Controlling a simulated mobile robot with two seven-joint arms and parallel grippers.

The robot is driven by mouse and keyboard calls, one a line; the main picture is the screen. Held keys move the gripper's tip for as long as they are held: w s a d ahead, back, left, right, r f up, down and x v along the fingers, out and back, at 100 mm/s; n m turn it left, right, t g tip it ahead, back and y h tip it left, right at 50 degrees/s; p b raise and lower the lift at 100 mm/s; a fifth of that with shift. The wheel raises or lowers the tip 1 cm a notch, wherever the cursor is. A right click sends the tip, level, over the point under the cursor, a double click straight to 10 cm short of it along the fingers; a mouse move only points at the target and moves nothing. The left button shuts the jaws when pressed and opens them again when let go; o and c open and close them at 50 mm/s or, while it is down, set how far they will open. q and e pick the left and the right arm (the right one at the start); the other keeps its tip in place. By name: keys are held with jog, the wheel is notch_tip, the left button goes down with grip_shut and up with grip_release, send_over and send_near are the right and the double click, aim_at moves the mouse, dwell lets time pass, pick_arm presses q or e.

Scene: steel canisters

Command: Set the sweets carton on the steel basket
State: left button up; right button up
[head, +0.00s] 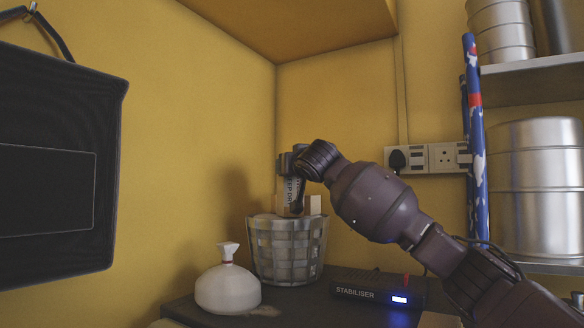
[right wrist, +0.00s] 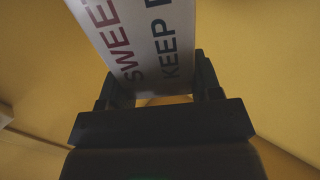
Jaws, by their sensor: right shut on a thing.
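The sweets carton is a pale box lettered SWEETS and KEEP, filling the upper middle of the right wrist view (right wrist: 145,40). In the head view the carton (head: 292,190) is upright, partly hidden by my right gripper (head: 296,172). My right gripper, also in the right wrist view (right wrist: 155,88), is shut on the carton, with a finger on each side. The steel basket (head: 287,252) stands on the dark counter, directly below the carton in the picture. I cannot tell whether the carton touches the basket. My left gripper is out of view.
Tan box-like pieces (head: 313,205) show at the basket's rim. A white tied sack (head: 228,288) stands left of the basket. A black stabiliser box (head: 378,290) lies to its right. Steel canisters (head: 538,185) stand on shelves at right. Yellow walls meet behind the basket.

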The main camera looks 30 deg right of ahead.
jog(key=shift+a, duration=0.1)
jog(key=shift+f, duration=0.1)
jog(key=o, duration=1.4)
